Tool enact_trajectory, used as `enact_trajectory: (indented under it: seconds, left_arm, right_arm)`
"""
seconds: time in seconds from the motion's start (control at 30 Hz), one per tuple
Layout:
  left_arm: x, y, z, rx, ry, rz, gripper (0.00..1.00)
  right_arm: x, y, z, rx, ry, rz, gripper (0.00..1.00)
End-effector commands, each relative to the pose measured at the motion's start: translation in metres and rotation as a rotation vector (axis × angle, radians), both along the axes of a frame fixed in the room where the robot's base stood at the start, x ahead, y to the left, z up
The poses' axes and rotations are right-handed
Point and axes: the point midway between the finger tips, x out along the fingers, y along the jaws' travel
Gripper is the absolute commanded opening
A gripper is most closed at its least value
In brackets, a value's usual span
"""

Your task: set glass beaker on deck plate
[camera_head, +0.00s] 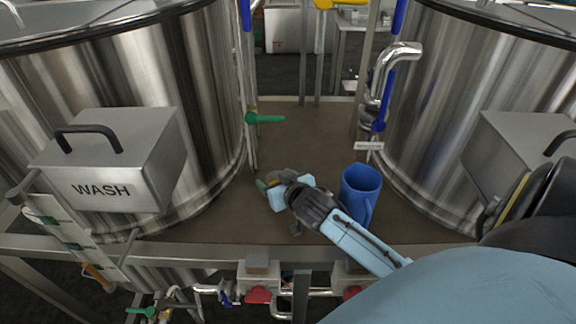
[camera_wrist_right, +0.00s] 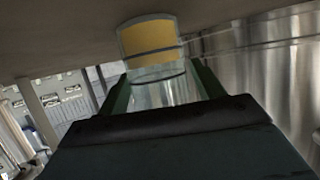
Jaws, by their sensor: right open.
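The glass beaker (camera_wrist_right: 150,42), with yellow contents, shows in the right wrist view, where the picture is turned over. Its yellow end meets the brown deck plate (camera_wrist_right: 60,35), and its clear end lies between my fingers. My right gripper (camera_wrist_right: 160,74) is open, with one green finger on each side of the clear glass. I cannot tell whether either finger touches it. In the head view my right gripper (camera_head: 268,187) is low over the deck plate (camera_head: 305,135), and it mostly hides the beaker. My left gripper is not in view.
Steel tanks rise at left (camera_head: 200,110) and right (camera_head: 430,110). A grey WASH box (camera_head: 110,160) is at left. The deck behind my gripper is clear.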

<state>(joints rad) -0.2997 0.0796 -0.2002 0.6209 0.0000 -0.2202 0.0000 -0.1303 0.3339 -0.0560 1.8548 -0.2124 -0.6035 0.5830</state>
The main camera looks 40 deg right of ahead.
Motion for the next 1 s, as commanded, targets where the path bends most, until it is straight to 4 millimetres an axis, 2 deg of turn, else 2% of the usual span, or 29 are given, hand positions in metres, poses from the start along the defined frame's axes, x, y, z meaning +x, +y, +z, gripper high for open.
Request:
enact_trajectory:
  seconds: [0.3,0.5,0.7,1.0]
  left_arm:
    - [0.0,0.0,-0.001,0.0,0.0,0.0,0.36]
    - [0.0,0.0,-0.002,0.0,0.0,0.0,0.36]
    - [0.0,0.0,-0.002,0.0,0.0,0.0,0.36]
    - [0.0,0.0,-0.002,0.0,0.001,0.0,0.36]
  right_arm:
    - [-0.057,0.01,0.023,0.001,0.001,0.0,0.67]
    - [-0.086,0.015,0.036,0.002,0.0,-0.001,0.67]
    - [-0.097,0.017,0.042,-0.001,-0.001,-0.001,0.67]
    - [-0.098,0.017,0.042,-0.001,-0.001,-0.001,0.67]
